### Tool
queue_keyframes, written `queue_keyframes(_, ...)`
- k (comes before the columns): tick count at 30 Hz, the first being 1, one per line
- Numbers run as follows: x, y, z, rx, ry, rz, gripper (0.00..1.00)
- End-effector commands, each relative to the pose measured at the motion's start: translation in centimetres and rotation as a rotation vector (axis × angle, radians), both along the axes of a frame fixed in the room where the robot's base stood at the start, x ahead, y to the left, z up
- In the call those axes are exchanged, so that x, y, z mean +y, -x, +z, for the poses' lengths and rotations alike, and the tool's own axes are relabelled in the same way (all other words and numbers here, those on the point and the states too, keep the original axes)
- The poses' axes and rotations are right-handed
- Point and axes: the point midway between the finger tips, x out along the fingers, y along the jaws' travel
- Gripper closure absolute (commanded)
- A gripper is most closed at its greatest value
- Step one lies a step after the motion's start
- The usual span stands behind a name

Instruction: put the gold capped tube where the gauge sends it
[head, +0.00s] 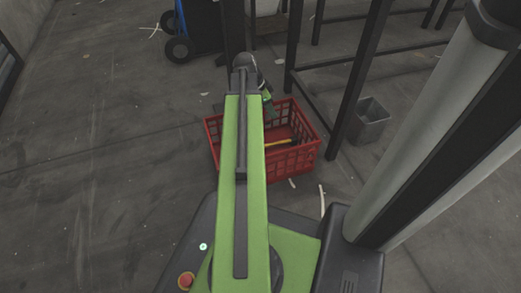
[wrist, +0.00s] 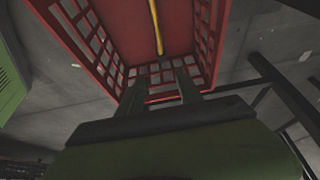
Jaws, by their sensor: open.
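My gripper (wrist: 160,83) is open, with its two dark fingers apart and nothing seen between them. It hangs over the red crate (wrist: 203,75) in the wrist view. In the head view the gripper (head: 270,105) shows partly beside my green arm, at the crate (head: 307,156). A long thin yellow rod (wrist: 155,25) lies on the crate floor, beyond the fingertips. In the head view the yellow rod (head: 278,143) has a dark end at the right. I cannot tell whether it is the gold capped tube. No gauge can be made out.
A grey bin (head: 370,121) stands on the floor right of the crate, behind a dark frame leg (head: 357,80). A blue wheeled thing (head: 200,25) is at the back. Light scraps (head: 322,200) lie on the floor. The concrete floor at left is mostly clear.

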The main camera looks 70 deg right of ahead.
Motion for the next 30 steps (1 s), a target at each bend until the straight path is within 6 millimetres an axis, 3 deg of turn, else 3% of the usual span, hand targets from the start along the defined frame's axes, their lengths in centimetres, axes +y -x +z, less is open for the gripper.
queue_keyframes(5, 0.4, -0.5, 2.1, 0.0, 0.0, 0.001, 0.58)
queue_keyframes(21, 3.4, -4.1, 13.9, 0.0, 0.0, 0.001, 0.58)
queue_keyframes(30, 4.2, -5.0, 16.2, 0.0, 0.0, 0.0, 0.58)
